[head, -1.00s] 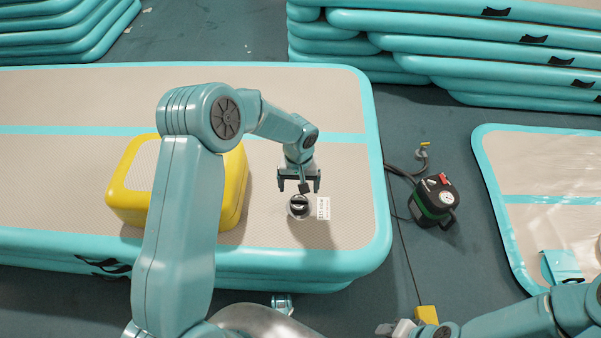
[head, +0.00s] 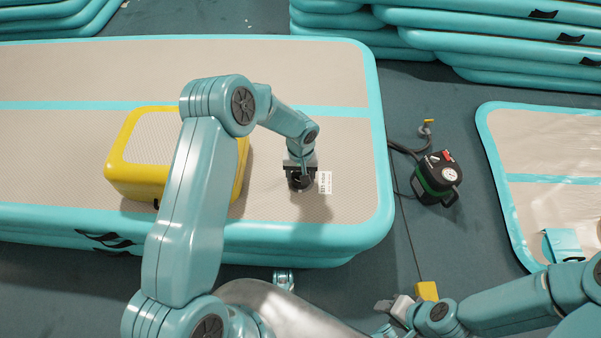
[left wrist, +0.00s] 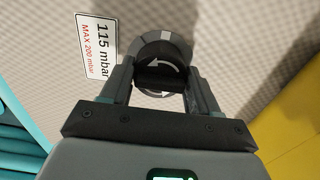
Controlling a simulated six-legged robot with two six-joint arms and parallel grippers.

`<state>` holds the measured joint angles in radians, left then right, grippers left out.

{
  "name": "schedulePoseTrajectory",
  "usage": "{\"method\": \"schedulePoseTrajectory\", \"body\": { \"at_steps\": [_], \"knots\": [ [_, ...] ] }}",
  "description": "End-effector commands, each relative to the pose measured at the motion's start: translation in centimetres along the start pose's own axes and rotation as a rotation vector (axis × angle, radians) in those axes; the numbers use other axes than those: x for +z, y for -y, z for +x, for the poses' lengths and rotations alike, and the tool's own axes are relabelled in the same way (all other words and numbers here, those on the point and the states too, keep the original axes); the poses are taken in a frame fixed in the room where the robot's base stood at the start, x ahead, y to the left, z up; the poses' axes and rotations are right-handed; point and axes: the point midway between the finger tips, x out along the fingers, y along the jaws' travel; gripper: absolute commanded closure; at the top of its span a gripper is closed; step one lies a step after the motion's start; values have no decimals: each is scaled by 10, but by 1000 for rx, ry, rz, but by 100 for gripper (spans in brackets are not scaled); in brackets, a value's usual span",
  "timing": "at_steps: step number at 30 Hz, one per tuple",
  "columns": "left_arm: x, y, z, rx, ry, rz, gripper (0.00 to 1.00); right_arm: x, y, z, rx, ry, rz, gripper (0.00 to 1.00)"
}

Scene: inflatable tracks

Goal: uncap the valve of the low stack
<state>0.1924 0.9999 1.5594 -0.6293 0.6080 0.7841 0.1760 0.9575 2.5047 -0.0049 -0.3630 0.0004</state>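The low stack (head: 345,215) is a beige-topped, turquoise-edged inflatable track. Its round valve cap (left wrist: 160,78), black with a white curved arrow, lies near the right end of the top. In the head view my left gripper (head: 300,184) points down over the valve and mostly hides it. In the left wrist view the left gripper's fingers (left wrist: 160,82) stand apart, one on each side of the cap's black bar; I see no clear grip. My right gripper (head: 394,307) is low at the bottom of the head view, too small to tell its opening.
A label (left wrist: 97,48) reading 115 mbar, MAX 200 mbar, lies beside the valve. A black pump (head: 436,178) with hose stands on the floor at right. Taller stacks (head: 480,45) stand behind.

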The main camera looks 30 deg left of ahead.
Motion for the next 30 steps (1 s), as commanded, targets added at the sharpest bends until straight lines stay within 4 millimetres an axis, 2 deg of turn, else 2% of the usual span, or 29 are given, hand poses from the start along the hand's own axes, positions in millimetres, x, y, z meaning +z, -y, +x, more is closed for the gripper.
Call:
{"method": "schedulePoseTrajectory", "body": {
  "at_steps": [8,30],
  "knots": [
    [0,0,2,0,-1,-38,69,0,-2,6,0,0,0,57],
    [0,0,1,0,0,-432,69,-1,-16,43,0,0,0,57]
  ]
}}
